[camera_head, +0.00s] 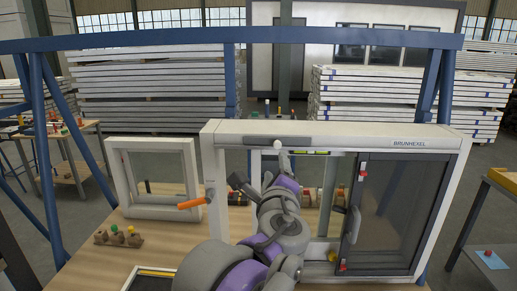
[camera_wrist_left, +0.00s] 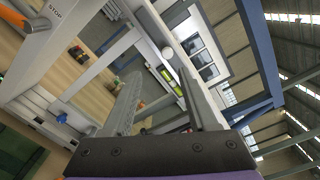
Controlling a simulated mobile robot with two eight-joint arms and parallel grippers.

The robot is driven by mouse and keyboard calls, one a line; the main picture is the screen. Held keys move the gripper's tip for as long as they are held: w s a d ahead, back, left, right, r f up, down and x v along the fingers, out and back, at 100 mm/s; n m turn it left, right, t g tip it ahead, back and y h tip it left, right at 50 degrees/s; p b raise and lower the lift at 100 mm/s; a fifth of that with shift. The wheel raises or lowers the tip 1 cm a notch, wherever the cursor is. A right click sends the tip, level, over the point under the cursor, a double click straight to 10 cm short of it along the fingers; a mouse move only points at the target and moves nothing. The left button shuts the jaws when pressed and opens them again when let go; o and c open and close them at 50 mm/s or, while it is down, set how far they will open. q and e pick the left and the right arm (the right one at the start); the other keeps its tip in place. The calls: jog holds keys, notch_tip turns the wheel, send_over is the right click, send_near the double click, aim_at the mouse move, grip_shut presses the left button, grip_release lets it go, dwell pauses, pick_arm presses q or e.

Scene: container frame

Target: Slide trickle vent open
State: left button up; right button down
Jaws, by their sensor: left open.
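The trickle vent is a grey strip (camera_head: 240,141) along the top rail of the white window frame (camera_head: 345,133). A small white knob (camera_head: 278,145) sits at its lower edge. The knob also shows in the left wrist view (camera_wrist_left: 168,53), beyond and between my fingertips, apparently apart from them. My left gripper (camera_head: 284,162) is just below the knob, seen mostly from behind, so its fingers are largely hidden in the head view. In the left wrist view my left gripper (camera_wrist_left: 160,85) is open, with nothing between its fingers. My right gripper is not in view.
An orange handle (camera_head: 191,203) projects at the frame's left post. A dark sash (camera_head: 398,200) with a grey handle (camera_head: 351,224) fills the right side. A smaller white frame (camera_head: 153,212) stands left on the wooden bench (camera_head: 160,243). Blue posts and beam (camera_head: 140,39) surround the bench.

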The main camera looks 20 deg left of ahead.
aim_at(278, 145)
pick_arm(q)
jog(key=shift+m, duration=0.3)
jog(key=x, duration=0.7)
jog(key=r+x, duration=0.1)
jog(key=x, duration=0.3)
jog(key=shift+w+d+r+p, duration=0.1)
jog(key=shift+d+p, duration=0.2)
jog(key=shift+p, duration=0.1)
grip_shut()
dwell(0.6)
